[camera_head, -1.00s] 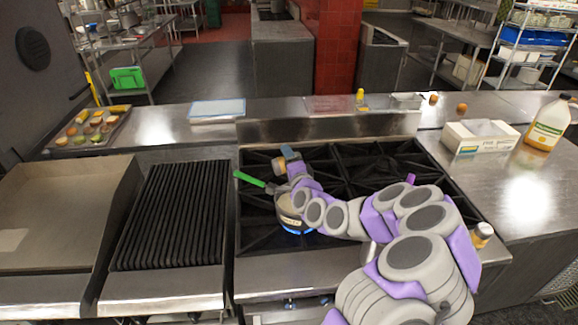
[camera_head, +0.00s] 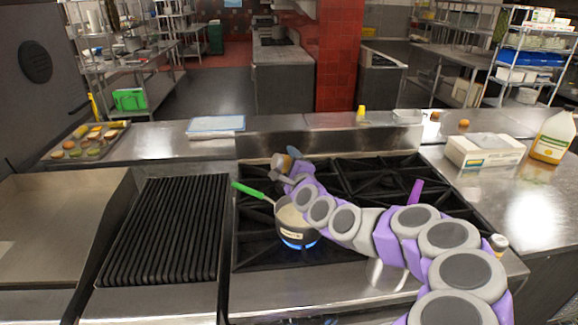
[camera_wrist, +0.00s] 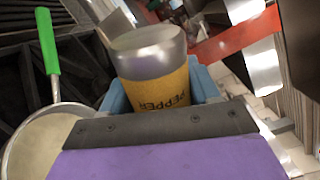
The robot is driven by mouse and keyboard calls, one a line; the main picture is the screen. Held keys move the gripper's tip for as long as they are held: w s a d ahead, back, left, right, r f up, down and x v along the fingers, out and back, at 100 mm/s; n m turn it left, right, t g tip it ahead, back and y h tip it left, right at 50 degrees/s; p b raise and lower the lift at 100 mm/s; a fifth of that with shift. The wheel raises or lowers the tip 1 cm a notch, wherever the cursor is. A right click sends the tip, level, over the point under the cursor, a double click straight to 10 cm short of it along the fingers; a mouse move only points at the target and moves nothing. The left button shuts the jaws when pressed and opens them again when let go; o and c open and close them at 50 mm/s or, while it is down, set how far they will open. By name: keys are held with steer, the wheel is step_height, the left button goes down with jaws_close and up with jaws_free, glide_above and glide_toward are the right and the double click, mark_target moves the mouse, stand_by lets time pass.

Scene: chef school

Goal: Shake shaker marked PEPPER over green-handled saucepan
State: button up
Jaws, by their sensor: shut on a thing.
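The shaker (camera_wrist: 157,85) has a silver cap and a yellow body with the word PEPPER upside down in the wrist view. My gripper (camera_head: 286,168) is shut on it, with blue finger pads on both sides. In the head view the shaker (camera_head: 280,162) is small, just behind and above the saucepan. The green-handled saucepan (camera_head: 291,238) sits on a front left burner with a blue flame under it. Pale contents show inside. Its green handle (camera_head: 248,190) points back left. The wrist view shows the pan (camera_wrist: 22,143) at lower left, beside and below the shaker.
A ribbed grill (camera_head: 168,230) lies left of the stove (camera_head: 330,270). A purple handle (camera_head: 416,190) stands up at the right burners. Another shaker (camera_head: 497,243) is at the stove's right edge. A white box (camera_head: 484,152) and a jug (camera_head: 552,136) stand on the right counter.

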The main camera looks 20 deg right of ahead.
step_height(320, 180, down, 3)
steer(key=b, duration=0.4)
steer(key=shift+f, duration=0.15)
steer(key=shift+r+p, duration=0.8)
steer(key=shift+r, duration=0.9)
steer(key=shift+f, duration=0.15)
